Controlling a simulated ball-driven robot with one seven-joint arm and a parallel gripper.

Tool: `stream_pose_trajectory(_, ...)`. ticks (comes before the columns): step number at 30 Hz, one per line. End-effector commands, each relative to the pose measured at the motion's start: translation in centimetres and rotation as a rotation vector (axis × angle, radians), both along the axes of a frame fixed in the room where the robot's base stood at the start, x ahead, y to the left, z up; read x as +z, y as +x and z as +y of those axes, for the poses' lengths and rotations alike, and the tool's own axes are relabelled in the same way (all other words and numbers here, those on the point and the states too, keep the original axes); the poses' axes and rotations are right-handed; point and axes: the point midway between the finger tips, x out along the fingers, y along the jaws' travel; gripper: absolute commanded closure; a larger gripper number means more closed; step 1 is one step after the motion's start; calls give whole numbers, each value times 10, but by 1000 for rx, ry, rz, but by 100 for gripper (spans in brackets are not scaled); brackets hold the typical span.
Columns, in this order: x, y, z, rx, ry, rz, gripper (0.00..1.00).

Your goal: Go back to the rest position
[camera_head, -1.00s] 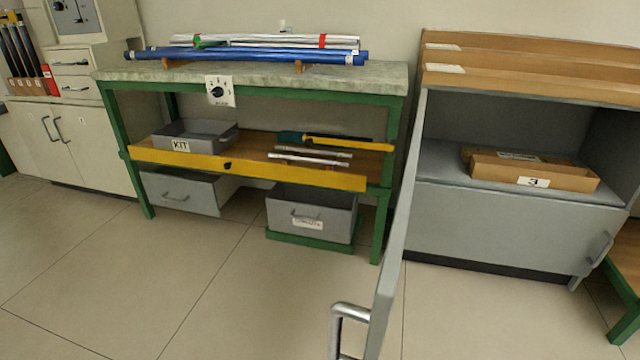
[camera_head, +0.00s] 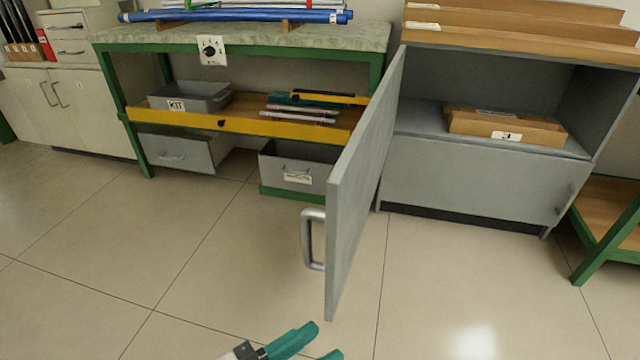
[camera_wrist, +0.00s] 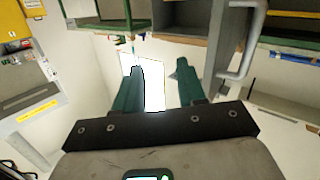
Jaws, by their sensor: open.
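My gripper (camera_head: 318,345) shows at the bottom edge of the head view, with teal fingers apart and nothing between them. In the wrist view my gripper (camera_wrist: 158,88) also shows both teal fingers spread and empty. It is in front of the open grey cabinet door (camera_head: 362,165), apart from it. The door's metal handle (camera_head: 312,240) stands up and left of my gripper in the head view. Most of my arm is out of the head view.
The grey cabinet (camera_head: 470,180) holds a cardboard box (camera_head: 508,128) on its shelf. A green-framed workbench (camera_head: 250,38) on the left bears blue tubes (camera_head: 235,16), a grey KIT bin (camera_head: 188,98) and grey drawers. The tiled floor (camera_head: 190,270) in front is clear.

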Motion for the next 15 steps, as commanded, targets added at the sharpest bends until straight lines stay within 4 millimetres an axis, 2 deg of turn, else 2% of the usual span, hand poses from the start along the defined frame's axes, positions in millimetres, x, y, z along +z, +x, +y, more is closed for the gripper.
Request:
stream_pose_trajectory(8,-47,21,-63,-24,20,259,60)
stream_pose_trajectory(11,-71,25,-96,-26,44,392,60)
stream_pose_trajectory(14,-105,24,-142,-19,92,570,60)
stream_pose_trajectory(15,-121,20,-163,-10,120,652,60)
